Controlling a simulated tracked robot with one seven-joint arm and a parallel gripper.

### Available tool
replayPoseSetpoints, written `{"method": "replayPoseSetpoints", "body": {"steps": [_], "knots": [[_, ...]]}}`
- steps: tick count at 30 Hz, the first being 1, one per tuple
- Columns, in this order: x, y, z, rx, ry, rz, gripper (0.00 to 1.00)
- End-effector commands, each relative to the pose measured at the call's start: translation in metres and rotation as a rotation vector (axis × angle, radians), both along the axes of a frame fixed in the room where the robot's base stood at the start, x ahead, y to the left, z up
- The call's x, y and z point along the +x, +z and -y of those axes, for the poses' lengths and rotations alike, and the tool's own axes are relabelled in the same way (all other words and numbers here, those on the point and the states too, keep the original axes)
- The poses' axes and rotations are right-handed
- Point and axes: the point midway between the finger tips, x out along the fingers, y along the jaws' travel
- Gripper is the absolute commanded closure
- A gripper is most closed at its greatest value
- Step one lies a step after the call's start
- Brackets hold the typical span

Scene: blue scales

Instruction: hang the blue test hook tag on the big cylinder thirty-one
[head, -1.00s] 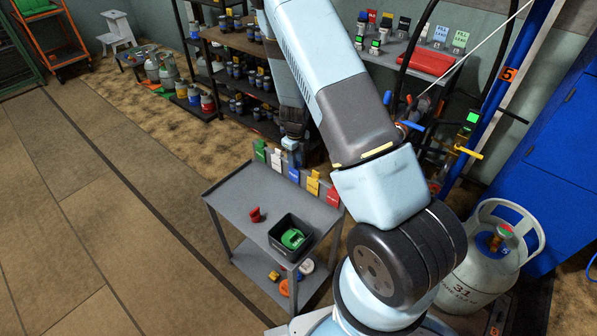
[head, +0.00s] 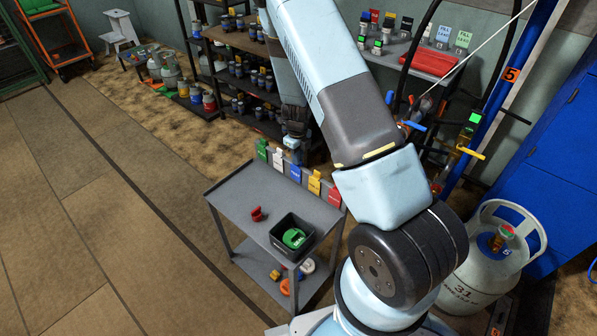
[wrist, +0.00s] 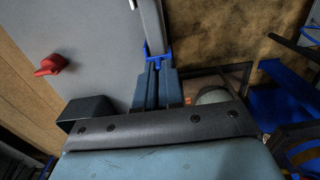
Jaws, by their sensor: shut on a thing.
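The blue hook tag (head: 295,172) is in the row of coloured tags along the back rail of the grey trolley. My gripper (head: 294,145) is right above it, pointing down. In the wrist view my gripper (wrist: 157,66) is shut on the blue hook tag (wrist: 157,54), at the grey rail; I cannot tell whether the tag is clear of the rail. The big cylinder thirty-one (head: 477,270) stands upright at the right, light grey with a collar handle and the number 31 on its side. My arm hides part of the space between trolley and cylinder.
The grey trolley (head: 247,205) carries a red object (head: 257,214) and a black bin (head: 276,235) with a green thing inside. Green, white, yellow and red tags flank the blue one. Shelves of small containers stand behind. A blue cabinet (head: 562,140) stands right. Floor at left is clear.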

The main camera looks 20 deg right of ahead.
Motion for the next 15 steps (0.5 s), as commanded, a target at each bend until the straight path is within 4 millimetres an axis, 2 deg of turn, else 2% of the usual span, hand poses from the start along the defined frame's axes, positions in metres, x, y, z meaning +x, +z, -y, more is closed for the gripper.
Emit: {"method": "replayPoseSetpoints", "body": {"steps": [15], "knots": [[0.0, 0.021, 0.0, 0.0, 0.001, 0.001, 1.0]]}}
